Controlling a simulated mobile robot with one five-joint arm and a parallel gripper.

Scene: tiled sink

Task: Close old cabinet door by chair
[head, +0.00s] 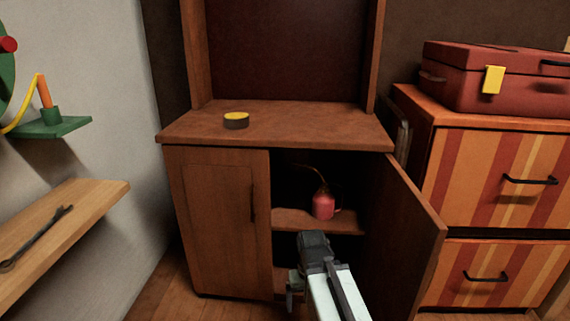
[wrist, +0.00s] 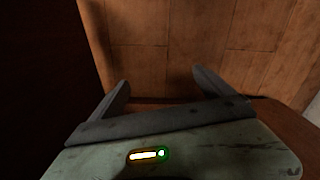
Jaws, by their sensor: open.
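The old wooden cabinet (head: 215,160) stands at the centre of the head view. Its left door (head: 212,215) is shut. Its right door (head: 405,230) stands open, swung outward to the right. My gripper (head: 296,286) is in front of the open compartment, left of the open door, and seems apart from it. In the wrist view my gripper (wrist: 162,90) is open, with nothing between its fingers and wooden floor beyond. A dark surface fills the left edge there, and a reddish-brown surface, which I cannot identify, shows at lower right. No chair is in view.
A red oil can (head: 323,203) stands on the cabinet's inner shelf (head: 290,220). A yellow-topped round tin (head: 236,120) sits on the cabinet top. A striped drawer unit (head: 490,180) carrying a red case (head: 490,80) is at right. A wall shelf (head: 90,205) juts out at left.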

